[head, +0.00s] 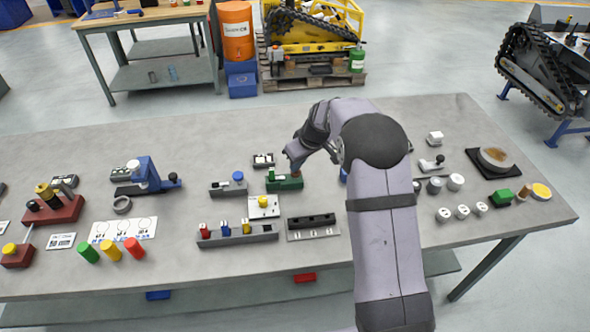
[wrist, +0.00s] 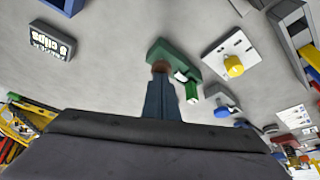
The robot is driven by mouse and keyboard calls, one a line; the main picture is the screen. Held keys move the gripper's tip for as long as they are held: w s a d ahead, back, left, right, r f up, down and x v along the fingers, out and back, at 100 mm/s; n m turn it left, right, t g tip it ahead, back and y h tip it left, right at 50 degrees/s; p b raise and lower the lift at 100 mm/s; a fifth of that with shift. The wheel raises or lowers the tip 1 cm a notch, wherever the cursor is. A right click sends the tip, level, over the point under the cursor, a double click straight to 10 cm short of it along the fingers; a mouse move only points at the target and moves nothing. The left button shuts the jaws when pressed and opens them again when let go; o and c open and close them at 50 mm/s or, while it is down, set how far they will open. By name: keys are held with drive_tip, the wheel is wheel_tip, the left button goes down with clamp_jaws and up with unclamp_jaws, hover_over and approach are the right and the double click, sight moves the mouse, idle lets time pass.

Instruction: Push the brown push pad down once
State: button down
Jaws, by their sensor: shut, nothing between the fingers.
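A green block device (head: 285,183) stands on the grey table near its middle, and it also shows in the wrist view (wrist: 170,52). The brown push pad (wrist: 160,67) is a small round piece on this device, at the tip of my fingers in the wrist view. In the head view my gripper hides it. My gripper (head: 294,166) is shut and empty, pointing down over the green device. Its bluish fingers (wrist: 161,80) end right at the brown pad. I cannot tell whether they touch it or how far it is pressed.
A white plate with a yellow knob (head: 263,203) and a grey block with a blue knob (head: 236,181) stand close by. A small dark box (head: 263,160) lies behind. A grey rail with coloured pieces (head: 237,235) lies in front.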

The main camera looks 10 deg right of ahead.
sight(297, 173)
drive_tip(key=shift+r+p, duration=1.25)
drive_tip(key=shift+r, duration=0.8)
drive_tip(key=shift+s, duration=0.2)
drive_tip(key=s+d+r+m+g+h, duration=0.1)
drive_tip(key=s+d+m+g, duration=0.15)
drive_tip(key=s, duration=1.55)
drive_tip(key=s+d+m+g+h, duration=0.15)
drive_tip(key=s+m, duration=0.25)
drive_tip(key=s, duration=1.4)
wheel_tip(297, 173, down, 38)
drive_tip(key=b, duration=3.8)
drive_tip(key=shift+w, duration=0.15)
